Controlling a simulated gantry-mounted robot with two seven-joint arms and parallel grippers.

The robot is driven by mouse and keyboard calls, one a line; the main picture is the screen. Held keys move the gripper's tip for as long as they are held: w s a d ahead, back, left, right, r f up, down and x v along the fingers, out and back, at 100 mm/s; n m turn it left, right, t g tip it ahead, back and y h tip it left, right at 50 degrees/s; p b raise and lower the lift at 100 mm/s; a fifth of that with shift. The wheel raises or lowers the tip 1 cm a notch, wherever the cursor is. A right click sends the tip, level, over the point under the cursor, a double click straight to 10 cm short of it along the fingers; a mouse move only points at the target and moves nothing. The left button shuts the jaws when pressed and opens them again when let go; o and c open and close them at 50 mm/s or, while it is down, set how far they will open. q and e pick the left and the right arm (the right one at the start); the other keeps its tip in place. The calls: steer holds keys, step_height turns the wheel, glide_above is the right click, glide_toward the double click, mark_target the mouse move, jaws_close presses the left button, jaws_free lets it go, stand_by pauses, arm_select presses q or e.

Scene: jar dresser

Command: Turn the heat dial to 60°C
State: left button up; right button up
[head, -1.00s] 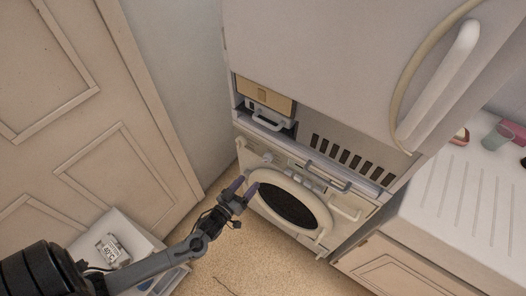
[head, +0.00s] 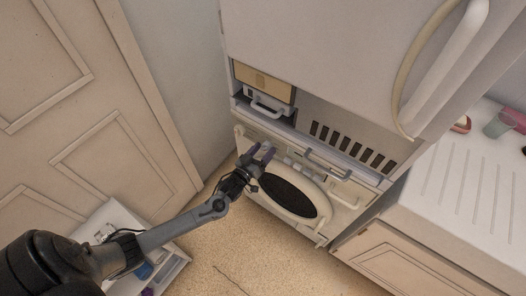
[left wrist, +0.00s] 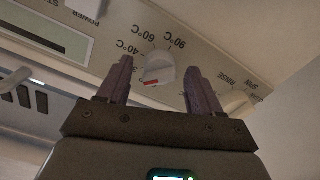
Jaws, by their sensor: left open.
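The heat dial (left wrist: 160,66) is a pale knob with a red mark on its lower edge in the left wrist view. The 40°C, 60°C and 90°C labels lie above it there, upside down; the red mark is on the side away from them. My left gripper (left wrist: 158,88) is open, with one purple finger on each side of the dial; I cannot tell whether they touch it. In the head view my left gripper (head: 258,153) is at the washing machine's (head: 332,214) control panel and hides the dial. My right gripper is not in view.
The washing machine's round door (head: 285,195) is just below my gripper. Another control (left wrist: 236,103) sits beside the right finger in the left wrist view. A fridge (head: 335,55) stands above, a white counter (head: 465,195) at right. Bare floor (head: 235,262) lies in front.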

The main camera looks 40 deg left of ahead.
arm_select(q)
steer(key=shift+w, duration=0.15)
steer(key=shift+c, duration=0.2)
steer(key=c, duration=1)
